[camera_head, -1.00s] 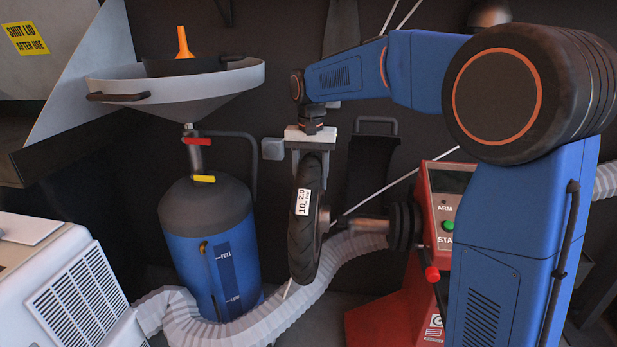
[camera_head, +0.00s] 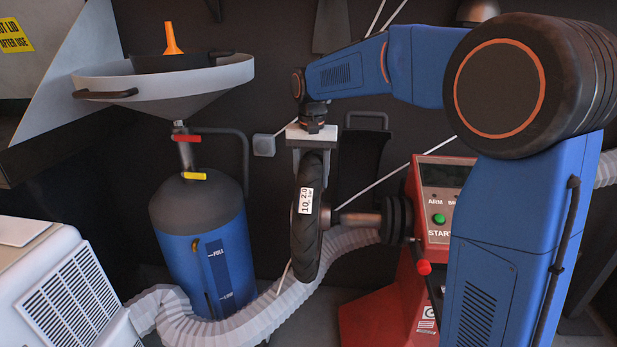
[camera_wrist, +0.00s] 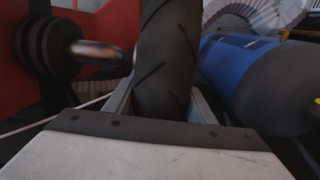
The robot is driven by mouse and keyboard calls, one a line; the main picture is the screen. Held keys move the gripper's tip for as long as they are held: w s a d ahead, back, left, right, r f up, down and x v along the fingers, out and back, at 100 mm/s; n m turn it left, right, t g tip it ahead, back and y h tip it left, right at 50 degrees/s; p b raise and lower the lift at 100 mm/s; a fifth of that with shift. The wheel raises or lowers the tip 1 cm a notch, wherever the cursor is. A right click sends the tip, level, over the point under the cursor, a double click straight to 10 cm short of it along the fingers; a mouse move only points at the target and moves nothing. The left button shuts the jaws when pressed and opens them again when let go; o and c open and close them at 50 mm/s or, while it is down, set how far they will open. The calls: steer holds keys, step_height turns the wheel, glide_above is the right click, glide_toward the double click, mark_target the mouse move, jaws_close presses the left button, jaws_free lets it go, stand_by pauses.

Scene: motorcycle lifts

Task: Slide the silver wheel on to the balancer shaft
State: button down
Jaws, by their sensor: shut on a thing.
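My gripper (camera_head: 311,152) is shut on the top of the wheel's black tyre (camera_head: 308,215), which hangs upright below it. The tyre carries a white label; it also fills the middle of the wrist view (camera_wrist: 167,60). The wheel is nearly edge-on, so its silver rim and hub are mostly hidden. The balancer shaft (camera_head: 357,218) points left from the red balancer (camera_head: 440,215), at about the wheel's mid height. In the wrist view the shaft (camera_wrist: 97,53) ends close beside the tyre. I cannot tell whether its tip is inside the hub.
A blue drum (camera_head: 205,250) with a wide funnel pan (camera_head: 170,85) stands to the left. A pale ribbed hose (camera_head: 255,315) runs along the floor below the wheel. A white machine (camera_head: 70,290) is at lower left. Thin pale rods cross behind the wheel.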

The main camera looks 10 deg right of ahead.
steer(key=s+d, duration=0.4)
steer(key=d, duration=0.8)
steer(key=shift+d, duration=0.2)
stand_by(3.0)
steer(key=shift+s+d, duration=0.3)
steer(key=shift+d, duration=0.55)
stand_by(1.3)
steer(key=c, duration=0.7)
jaws_free()
steer(key=shift+r, duration=0.1)
steer(key=shift+s+r, duration=0.15)
steer(key=shift+r, duration=8.45)
